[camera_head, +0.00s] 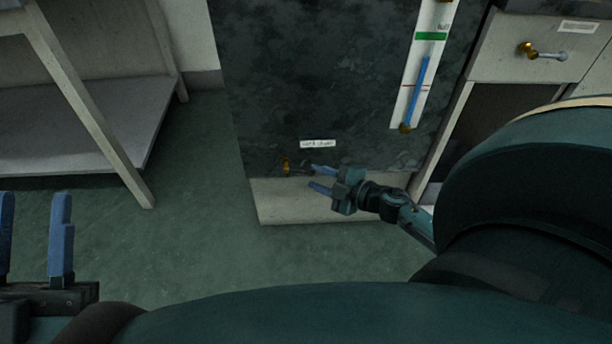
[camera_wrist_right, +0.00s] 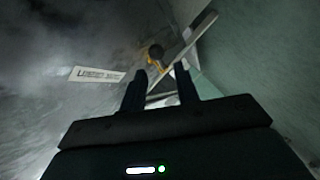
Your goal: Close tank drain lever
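The tank drain valve, with its brass body (camera_head: 286,166) and short lever, sits low on the dark tank (camera_head: 300,80), just below a white label (camera_head: 318,143). In the right wrist view the brass valve (camera_wrist_right: 154,63) with a dark round end shows just beyond the fingertips. My right gripper (camera_head: 316,177) is open, its blue fingers pointing left at the valve. In the wrist view it (camera_wrist_right: 160,82) has a clear gap between its fingers. Whether a finger touches the lever I cannot tell. My left gripper (camera_head: 34,205) is open and empty at the lower left, far from the valve.
A sight gauge (camera_head: 418,75) with a blue column runs up the tank's right side. A pale plinth (camera_head: 310,207) lies below the valve. Another brass valve with a lever (camera_head: 540,53) is at the upper right. A metal shelf (camera_head: 90,125) stands left; the green floor between is clear.

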